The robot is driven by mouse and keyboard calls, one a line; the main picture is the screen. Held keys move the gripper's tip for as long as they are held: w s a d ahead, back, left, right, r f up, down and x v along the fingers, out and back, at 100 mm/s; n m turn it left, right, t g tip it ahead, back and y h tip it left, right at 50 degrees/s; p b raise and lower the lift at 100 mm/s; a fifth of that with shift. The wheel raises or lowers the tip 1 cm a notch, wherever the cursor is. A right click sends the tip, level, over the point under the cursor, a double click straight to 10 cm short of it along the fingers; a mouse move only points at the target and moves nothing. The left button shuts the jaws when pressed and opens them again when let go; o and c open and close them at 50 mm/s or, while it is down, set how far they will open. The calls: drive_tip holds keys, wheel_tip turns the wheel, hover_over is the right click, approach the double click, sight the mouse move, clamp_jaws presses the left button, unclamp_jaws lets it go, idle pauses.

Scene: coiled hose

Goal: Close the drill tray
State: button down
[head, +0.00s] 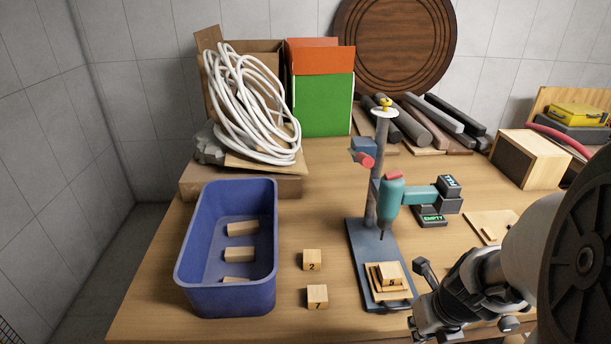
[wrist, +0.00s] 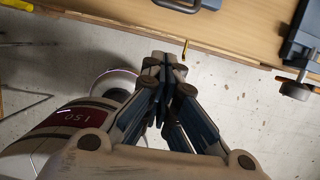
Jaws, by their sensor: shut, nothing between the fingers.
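The teal drill (head: 392,200) hangs on a grey stand with a dark blue base plate (head: 362,250). A light wooden tray (head: 404,294) lies on the front of this base, with a numbered wooden block (head: 391,273) on it. I cannot tell whether this is the drill tray, or how far open it is. My gripper (wrist: 164,62) is shut and empty in the wrist view, beside the table's front edge with floor beneath it. In the head view my wrist is right of the wooden tray, and the fingertips are not clear.
A blue bin (head: 184,263) with several wooden blocks stands at left. Blocks 2 (head: 312,260) and 7 (head: 317,296) lie between bin and drill. A coiled white hose (head: 240,110) is behind. The wrist view shows a dark handle-like part (wrist: 183,5) and a blue-grey part (wrist: 303,40).

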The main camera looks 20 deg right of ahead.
sight(392, 282)
drive_tip(key=w+d+f+b, duration=0.1)
drive_tip(key=w+f+b, duration=0.1)
drive_tip(key=w+f, duration=0.2)
drive_tip(key=shift+w, duration=0.4)
drive_tip(key=shift+d, duration=0.1)
drive_tip(key=w+p, duration=0.3)
drive_tip(key=w+d+p, duration=0.1)
drive_tip(key=w+p, duration=0.1)
drive_tip(key=w, duration=0.1)
drive_tip(key=w+d+p, duration=0.1)
drive_tip(key=w+p, duration=0.2)
drive_tip(key=shift+w+d+r+p, duration=0.15)
drive_tip(key=shift+w+r+p, duration=0.05)
drive_tip(key=shift+w+p, duration=0.15)
drive_tip(key=shift+w+f, duration=0.25)
drive_tip(key=shift+w, duration=0.05)
drive_tip(key=shift+s, duration=0.15)
